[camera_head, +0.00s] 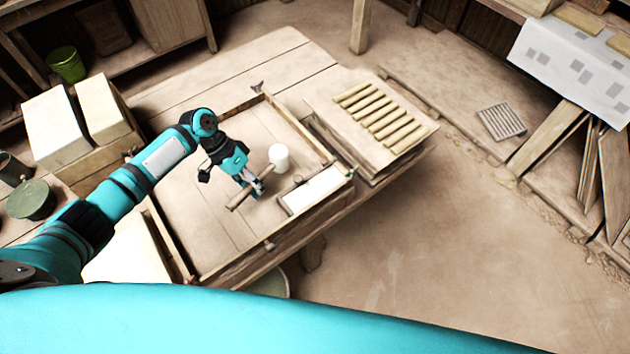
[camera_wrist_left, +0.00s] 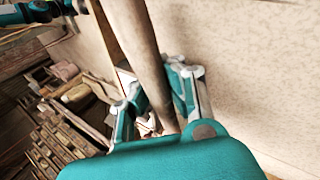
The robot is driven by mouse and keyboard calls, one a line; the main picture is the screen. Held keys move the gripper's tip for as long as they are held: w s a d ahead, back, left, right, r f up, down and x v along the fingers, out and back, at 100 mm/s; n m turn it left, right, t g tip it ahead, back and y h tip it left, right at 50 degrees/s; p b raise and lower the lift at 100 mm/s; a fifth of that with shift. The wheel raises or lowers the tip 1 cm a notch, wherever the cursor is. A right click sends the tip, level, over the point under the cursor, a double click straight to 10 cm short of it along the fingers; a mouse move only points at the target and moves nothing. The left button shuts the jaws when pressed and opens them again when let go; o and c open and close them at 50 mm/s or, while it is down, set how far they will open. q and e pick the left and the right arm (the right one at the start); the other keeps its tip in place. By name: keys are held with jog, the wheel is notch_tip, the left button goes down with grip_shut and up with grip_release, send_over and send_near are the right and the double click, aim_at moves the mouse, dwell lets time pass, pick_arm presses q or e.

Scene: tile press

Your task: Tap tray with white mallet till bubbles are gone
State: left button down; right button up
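The mallet has a white head (camera_head: 279,156) and a brown wooden handle (camera_head: 238,201). My left gripper (camera_head: 256,189) is shut on the handle and holds the mallet over the wooden table, with the head to the upper right of the fingers. In the left wrist view the handle (camera_wrist_left: 143,50) runs between the two fingers (camera_wrist_left: 158,100); the head is out of that frame. Bubbles are too small to make out. My right gripper is not in view.
A low wooden frame (camera_head: 290,118) edges the work area. A board with several pale bars (camera_head: 385,118) lies right of it. Two pale blocks (camera_head: 54,128) and a dark green pot (camera_head: 31,199) stand at left.

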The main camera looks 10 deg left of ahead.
pick_arm(q)
jog(key=shift+r, duration=0.6)
jog(key=shift+s+f, duration=0.1)
jog(key=shift+s, duration=0.05)
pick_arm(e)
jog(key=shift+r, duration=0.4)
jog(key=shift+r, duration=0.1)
pick_arm(q)
jog(key=shift+r, duration=0.3)
notch_tip(320, 180, up, 5)
jog(key=p, duration=0.4)
jog(key=shift+f+p, duration=0.2)
jog(key=shift+p, duration=0.1)
jog(key=shift+f, duration=0.1)
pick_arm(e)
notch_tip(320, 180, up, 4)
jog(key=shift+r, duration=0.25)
